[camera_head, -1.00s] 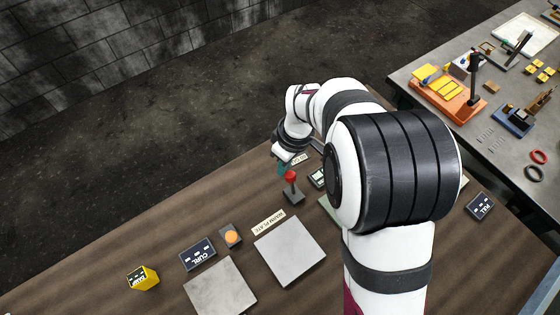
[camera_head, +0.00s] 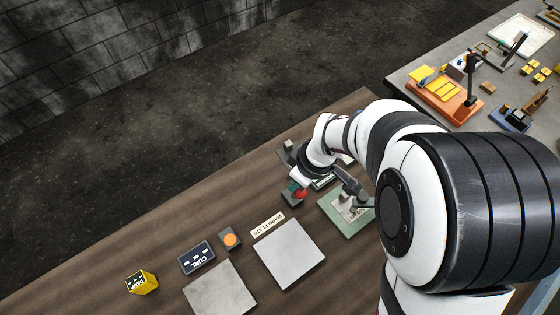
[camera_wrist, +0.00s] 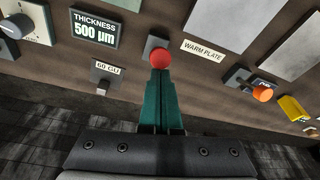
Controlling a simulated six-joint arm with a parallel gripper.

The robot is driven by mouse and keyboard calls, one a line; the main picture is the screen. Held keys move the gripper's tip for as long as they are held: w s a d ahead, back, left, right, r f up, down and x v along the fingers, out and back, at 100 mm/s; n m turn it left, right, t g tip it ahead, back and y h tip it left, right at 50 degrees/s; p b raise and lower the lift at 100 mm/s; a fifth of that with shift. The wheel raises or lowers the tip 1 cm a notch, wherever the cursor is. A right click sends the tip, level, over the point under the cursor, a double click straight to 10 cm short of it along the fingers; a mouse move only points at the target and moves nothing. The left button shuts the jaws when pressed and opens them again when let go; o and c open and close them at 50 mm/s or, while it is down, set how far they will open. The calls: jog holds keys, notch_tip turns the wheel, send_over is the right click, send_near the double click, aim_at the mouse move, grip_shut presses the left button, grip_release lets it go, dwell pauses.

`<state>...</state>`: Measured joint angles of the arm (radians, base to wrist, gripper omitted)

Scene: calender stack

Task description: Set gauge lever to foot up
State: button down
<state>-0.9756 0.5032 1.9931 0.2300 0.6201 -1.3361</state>
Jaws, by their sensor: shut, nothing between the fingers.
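A lever with a red ball knob (camera_head: 300,193) stands on a small dark base near the far edge of the brown bench. In the wrist view, the red knob (camera_wrist: 160,59) is at the tips of my gripper's teal fingers, its base just beyond. My gripper (camera_wrist: 160,72) is shut with nothing held. Its tips touch or nearly touch the knob; the contact is not clear. In the head view, my gripper (camera_head: 294,185) is beside the knob and partly hides the lever. A thickness display (camera_wrist: 95,29) reads 500 µm.
A GO CUT label (camera_wrist: 106,70) and small lever (camera_wrist: 103,86) lie left of the knob in the wrist view. The WARM PLATE label (camera_head: 267,225), grey plate (camera_head: 290,252), orange button (camera_head: 231,240) and yellow block (camera_head: 142,282) are nearby. A green-based device (camera_head: 345,222) stands right.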

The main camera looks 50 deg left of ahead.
jog(key=shift+d+f, duration=0.3)
jog(key=shift+d, duration=0.3)
jog(key=a+r, duration=0.3)
jog(key=a, duration=0.1)
jog(key=d+r, duration=0.6)
jog(key=shift+r, duration=0.25)
jog(key=shift+d, duration=0.15)
jog(key=d+r+m, duration=0.3)
jog(key=d+m, duration=0.6)
jog(key=d, duration=0.2)
jog(key=d+r+m, duration=0.2)
jog(key=d+m, duration=0.6)
jog(key=d, duration=0.2)
jog(key=s+d+m, duration=0.5)
jog(key=d+m, duration=0.2)
jog(key=m, duration=0.2)
jog(key=shift+s+f+m+t+h, duration=0.25)
jog(key=shift+s+m+t+h, duration=0.05)
jog(key=shift+s+t+h, duration=0.1)
